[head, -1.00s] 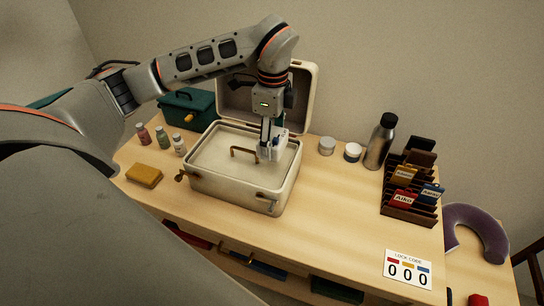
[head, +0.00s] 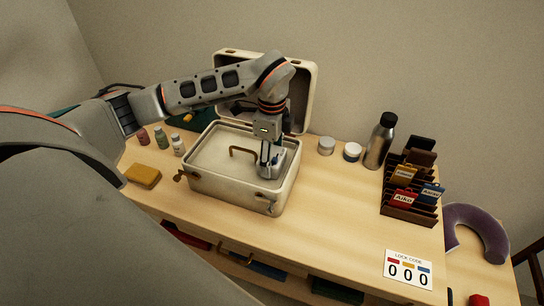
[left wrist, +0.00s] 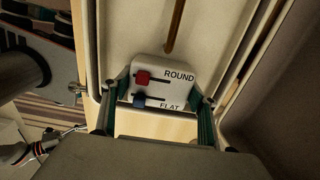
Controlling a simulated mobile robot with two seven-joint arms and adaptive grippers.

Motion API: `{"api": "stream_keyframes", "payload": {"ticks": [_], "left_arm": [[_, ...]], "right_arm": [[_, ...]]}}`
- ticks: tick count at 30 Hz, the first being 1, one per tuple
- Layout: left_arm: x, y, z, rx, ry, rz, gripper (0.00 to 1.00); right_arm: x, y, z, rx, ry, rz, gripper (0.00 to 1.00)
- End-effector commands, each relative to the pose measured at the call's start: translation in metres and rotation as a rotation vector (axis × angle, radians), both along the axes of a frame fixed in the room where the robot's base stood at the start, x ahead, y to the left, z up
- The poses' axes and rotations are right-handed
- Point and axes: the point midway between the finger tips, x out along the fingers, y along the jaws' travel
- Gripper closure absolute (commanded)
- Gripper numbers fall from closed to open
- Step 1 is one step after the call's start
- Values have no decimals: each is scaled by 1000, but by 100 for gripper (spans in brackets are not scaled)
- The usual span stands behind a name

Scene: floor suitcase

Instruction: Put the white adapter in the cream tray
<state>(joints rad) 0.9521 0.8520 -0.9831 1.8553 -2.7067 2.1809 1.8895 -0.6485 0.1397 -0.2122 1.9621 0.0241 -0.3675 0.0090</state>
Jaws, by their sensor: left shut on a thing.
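My left gripper (head: 270,166) points down and is shut on the white adapter (left wrist: 178,72). In the left wrist view the adapter sits between the two fingers. It shows a red and a blue slider and the words ROUND and FLAT. The cream tray (head: 215,153), with a brass handle (head: 243,151), fills the open cream suitcase (head: 228,192). The adapter is over the tray's right end, right of the handle. Whether it touches the tray floor I cannot tell. My right gripper is not in view.
The suitcase lid (head: 304,88) stands open behind the arm. Small bottles (head: 161,138) and a yellow block (head: 143,175) are at left. Two jars (head: 352,152), a steel bottle (head: 378,145) and a tag rack (head: 408,207) are at right.

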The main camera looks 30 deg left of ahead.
Motion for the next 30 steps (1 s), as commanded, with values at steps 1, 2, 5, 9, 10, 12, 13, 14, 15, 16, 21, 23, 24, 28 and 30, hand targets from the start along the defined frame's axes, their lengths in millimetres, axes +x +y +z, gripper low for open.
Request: {"api": "stream_keyframes", "payload": {"ticks": [1,2,5,9,10,12,13,14,15,16,21,23,24,28,30], "left_arm": [[0,0,-1,0,1,0,36],[0,0,-1,0,1,0,29],[0,0,-1,0,1,0,25],[0,0,-1,0,1,0,25],[0,0,-1,0,1,0,25],[0,0,0,0,1,0,25],[0,0,0,0,0,0,25],[0,0,2,0,0,0,25],[0,0,5,0,-1,0,25],[1,0,7,0,-2,-1,25],[1,0,35,0,-5,-2,25],[1,0,48,0,-6,-1,25],[2,0,57,1,-7,-1,25],[1,0,83,1,-4,0,25],[1,0,95,1,-4,0,25]], "right_arm": [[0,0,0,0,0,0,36],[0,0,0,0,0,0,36],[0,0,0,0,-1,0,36],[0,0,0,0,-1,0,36],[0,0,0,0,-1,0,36],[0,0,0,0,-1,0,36],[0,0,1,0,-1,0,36],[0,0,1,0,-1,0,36],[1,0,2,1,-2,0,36],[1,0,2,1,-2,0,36],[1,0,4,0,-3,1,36],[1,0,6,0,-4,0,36],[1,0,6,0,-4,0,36],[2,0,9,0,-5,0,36],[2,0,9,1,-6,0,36]]}}
